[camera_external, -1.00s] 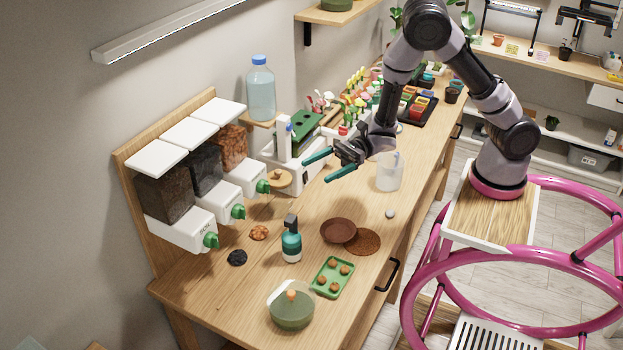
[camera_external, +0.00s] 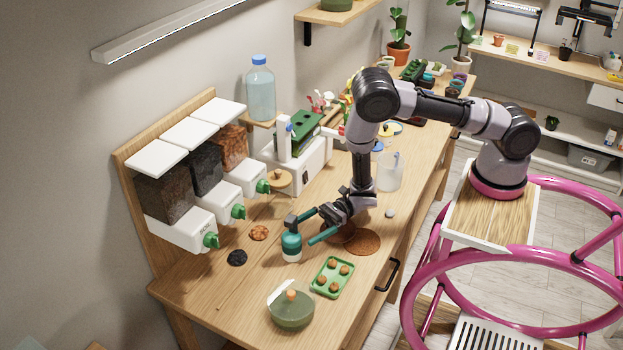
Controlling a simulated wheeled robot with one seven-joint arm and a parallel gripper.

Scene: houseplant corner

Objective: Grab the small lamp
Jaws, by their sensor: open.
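Nothing is held between the fingers.
A green tray with brown balls (camera_external: 332,277) and a green bowl (camera_external: 291,311) lie in front. A brown round mat (camera_external: 364,242) is under my gripper's right side, beside a mostly hidden brown saucer. White soil dispensers (camera_external: 183,228) stand left.

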